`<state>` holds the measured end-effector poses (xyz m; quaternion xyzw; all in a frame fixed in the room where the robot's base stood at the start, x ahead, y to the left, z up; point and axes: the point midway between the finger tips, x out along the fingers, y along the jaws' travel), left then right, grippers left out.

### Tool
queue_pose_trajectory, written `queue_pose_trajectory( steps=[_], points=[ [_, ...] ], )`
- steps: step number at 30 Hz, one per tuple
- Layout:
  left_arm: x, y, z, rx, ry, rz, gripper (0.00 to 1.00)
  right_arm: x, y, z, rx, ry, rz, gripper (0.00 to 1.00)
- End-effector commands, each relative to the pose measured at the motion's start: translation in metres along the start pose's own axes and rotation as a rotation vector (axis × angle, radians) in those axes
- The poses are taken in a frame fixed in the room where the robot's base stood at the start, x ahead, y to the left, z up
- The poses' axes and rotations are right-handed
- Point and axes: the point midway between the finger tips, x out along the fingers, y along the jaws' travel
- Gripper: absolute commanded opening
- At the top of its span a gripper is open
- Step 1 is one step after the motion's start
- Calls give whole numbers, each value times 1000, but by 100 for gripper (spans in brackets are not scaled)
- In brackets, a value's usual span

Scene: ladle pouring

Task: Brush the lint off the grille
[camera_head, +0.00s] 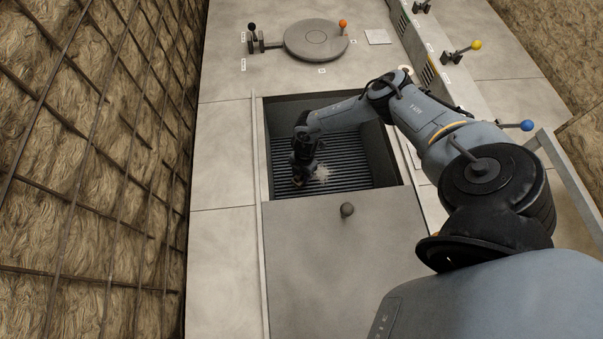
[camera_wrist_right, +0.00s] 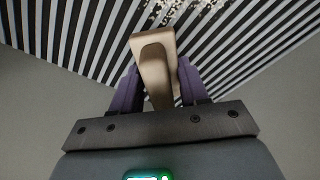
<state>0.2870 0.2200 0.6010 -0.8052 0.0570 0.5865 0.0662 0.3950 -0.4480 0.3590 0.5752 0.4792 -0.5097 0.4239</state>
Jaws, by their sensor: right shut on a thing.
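The grille (camera_head: 350,168) is a dark slatted floor inside a square recess in the grey panel. It also shows in the right wrist view as black and white bars (camera_wrist_right: 80,35). A pale patch of lint (camera_head: 321,174) lies on the grille, just right of my right gripper (camera_head: 302,172). In the right wrist view the lint (camera_wrist_right: 185,8) is at the top edge. My right gripper is shut on a brush with a tan wooden handle (camera_wrist_right: 154,62), between its two purple fingers. The brush's bristles are hidden from the wrist view. My left gripper is not in view.
The recess walls (camera_head: 388,152) close around my right arm. A sliding cover with a knob (camera_head: 347,210) lies in front of the recess. A round lid (camera_head: 316,40) and levers with orange (camera_head: 343,23), yellow (camera_head: 476,44) and blue (camera_head: 527,125) knobs stand nearby.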

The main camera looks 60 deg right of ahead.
Motion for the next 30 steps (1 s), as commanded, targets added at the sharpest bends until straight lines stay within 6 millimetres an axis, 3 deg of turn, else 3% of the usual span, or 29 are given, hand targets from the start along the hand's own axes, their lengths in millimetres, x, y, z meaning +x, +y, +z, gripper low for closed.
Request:
queue_pose_trajectory(
  steps=[30],
  points=[
    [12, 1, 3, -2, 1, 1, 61, 17, 0, 2, 0, 0, 0, 20]
  ],
)
